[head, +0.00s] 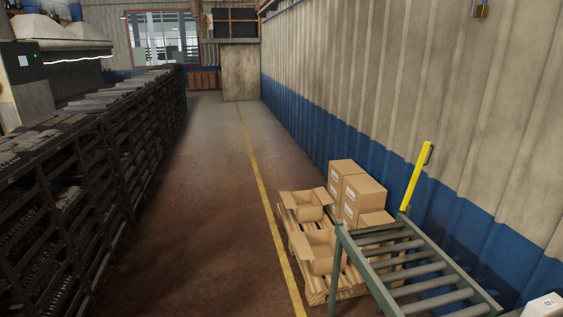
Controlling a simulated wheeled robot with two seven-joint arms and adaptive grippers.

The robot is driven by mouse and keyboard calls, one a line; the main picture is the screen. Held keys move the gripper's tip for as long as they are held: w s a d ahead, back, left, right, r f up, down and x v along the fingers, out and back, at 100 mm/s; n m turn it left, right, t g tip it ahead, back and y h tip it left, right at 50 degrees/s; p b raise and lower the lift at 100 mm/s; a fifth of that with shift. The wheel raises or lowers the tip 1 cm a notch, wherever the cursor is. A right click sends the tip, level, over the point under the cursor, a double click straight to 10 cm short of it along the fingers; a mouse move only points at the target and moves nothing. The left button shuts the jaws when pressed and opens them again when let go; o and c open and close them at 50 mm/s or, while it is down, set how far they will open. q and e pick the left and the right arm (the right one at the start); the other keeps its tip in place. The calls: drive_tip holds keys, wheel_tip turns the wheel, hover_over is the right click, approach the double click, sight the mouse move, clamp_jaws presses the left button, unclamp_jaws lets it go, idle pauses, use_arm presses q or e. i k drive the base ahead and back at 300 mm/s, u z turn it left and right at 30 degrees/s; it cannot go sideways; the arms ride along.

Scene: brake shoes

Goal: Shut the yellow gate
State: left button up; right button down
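The yellow gate (416,178) shows in the head view as a narrow yellow bar with a dark piece near its top. It stands raised, leaning slightly to the right, at the far right corner of a green-framed roller conveyor (452,264). It does not lie across the rollers. Neither of my grippers shows in the head view.
A wooden pallet (314,295) with open and closed cardboard boxes (361,199) stands beyond the conveyor. A white box (543,306) is at the lower right. Dark racks (80,180) line the left; a corrugated wall (400,80) runs along the right. The middle floor is clear.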

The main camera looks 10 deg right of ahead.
sight(420, 164)
drive_tip(key=z, duration=0.1)
drive_tip(key=i, duration=1.95)
drive_tip(key=z, duration=0.35)
